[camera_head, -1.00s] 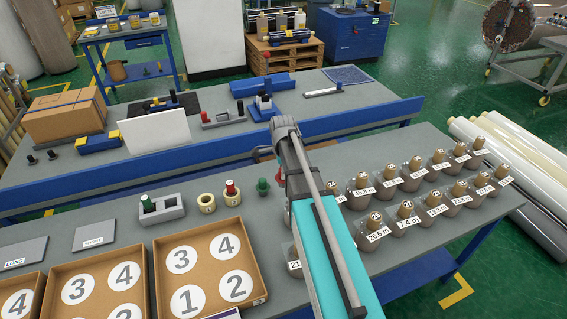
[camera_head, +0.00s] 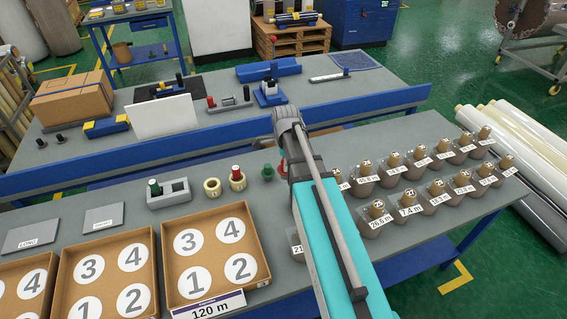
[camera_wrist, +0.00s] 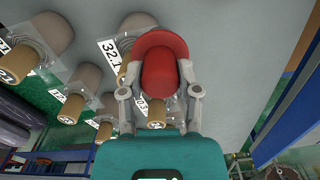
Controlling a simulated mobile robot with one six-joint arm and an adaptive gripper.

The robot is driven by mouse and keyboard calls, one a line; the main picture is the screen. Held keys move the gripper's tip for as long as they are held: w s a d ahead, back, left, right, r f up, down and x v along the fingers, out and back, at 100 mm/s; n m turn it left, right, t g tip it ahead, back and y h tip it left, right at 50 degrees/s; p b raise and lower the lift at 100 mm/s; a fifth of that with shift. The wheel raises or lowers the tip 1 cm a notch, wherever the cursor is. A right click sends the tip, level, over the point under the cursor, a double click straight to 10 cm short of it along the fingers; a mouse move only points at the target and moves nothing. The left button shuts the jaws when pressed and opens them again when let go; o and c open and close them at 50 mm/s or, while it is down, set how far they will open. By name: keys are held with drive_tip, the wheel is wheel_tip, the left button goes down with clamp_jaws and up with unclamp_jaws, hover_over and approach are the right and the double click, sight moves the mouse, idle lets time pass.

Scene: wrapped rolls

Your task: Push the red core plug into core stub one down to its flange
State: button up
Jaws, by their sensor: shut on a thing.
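My gripper (camera_wrist: 158,75) is shut on the red core plug (camera_wrist: 162,45) in the wrist view. Its two fingers press the plug's sides, and the wide red flange shows beyond them. Core stub one (camera_head: 212,187), a cream ring with an open top, stands on the near table, left of and apart from my gripper. A second cream stub (camera_head: 238,183) beside it has a red-topped plug in it.
A green plug (camera_head: 267,173) stands between the second stub and my gripper. A grey holder (camera_head: 172,193) with another green plug is left of stub one. Numbered trays (camera_head: 262,268) lie in front. Several wrapped rolls (camera_head: 408,208) stand on the right. A blue rail (camera_head: 180,150) runs behind.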

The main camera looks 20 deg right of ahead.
wheel_tip(320, 180, up, 8)
drive_tip(key=p, duration=0.8)
drive_tip(key=shift+r, duration=0.2)
drive_tip(key=shift+s+f, duration=0.1)
drive_tip(key=shift+s, duration=0.05)
